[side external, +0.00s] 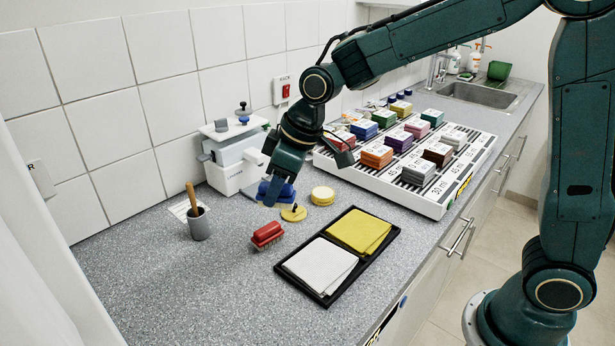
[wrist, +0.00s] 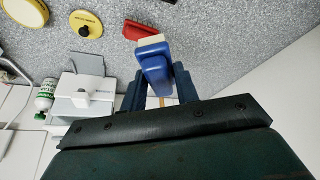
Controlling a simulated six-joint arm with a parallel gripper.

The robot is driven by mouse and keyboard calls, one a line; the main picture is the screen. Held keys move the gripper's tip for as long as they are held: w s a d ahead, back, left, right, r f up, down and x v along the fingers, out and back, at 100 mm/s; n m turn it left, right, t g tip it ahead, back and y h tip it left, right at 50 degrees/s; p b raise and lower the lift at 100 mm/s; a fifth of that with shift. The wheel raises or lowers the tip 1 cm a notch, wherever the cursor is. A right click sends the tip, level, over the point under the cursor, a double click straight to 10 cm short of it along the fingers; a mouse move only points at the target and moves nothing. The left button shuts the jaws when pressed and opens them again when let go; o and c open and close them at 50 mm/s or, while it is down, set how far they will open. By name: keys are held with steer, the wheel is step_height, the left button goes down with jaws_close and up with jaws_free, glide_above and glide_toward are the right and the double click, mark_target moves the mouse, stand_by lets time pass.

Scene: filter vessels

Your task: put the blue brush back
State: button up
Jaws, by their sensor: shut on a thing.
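The blue brush (side external: 286,191) is in my gripper (side external: 273,192), above the counter in front of the white machine. In the wrist view the blue brush (wrist: 154,62) sits between the two fingers of my gripper (wrist: 159,82), its pale bristle end pointing away from the palm. A red brush (side external: 267,234) rests on the counter nearer the camera, bristles down; it also shows in the wrist view (wrist: 142,29). In the side view my fingers partly hide the blue brush, and I cannot tell its exact height above the counter.
A yellow disc with a black knob (side external: 293,213) and a round yellow stack (side external: 323,195) lie close by. A grey cup with a wooden handle (side external: 199,226), the white machine (side external: 232,163), a black cloth tray (side external: 327,299) and a slotted rack (side external: 428,206) stand around. The front-left counter is clear.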

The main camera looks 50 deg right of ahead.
steer(key=w+r+m+h, duration=0.1)
steer(key=w+r+m, duration=0.2)
steer(key=w, duration=0.4)
steer(key=w+r+m+h, duration=0.1)
steer(key=w+r+m, duration=0.2)
steer(key=w, duration=0.4)
steer(key=shift+w+r+m+t+h, duration=0.3)
steer(key=shift+w+r+t, duration=0.1)
step_height(320, 180, down, 16)
steer(key=shift+r, duration=0.1)
steer(key=shift+f, duration=2.1)
steer(key=shift+f, duration=0.1)
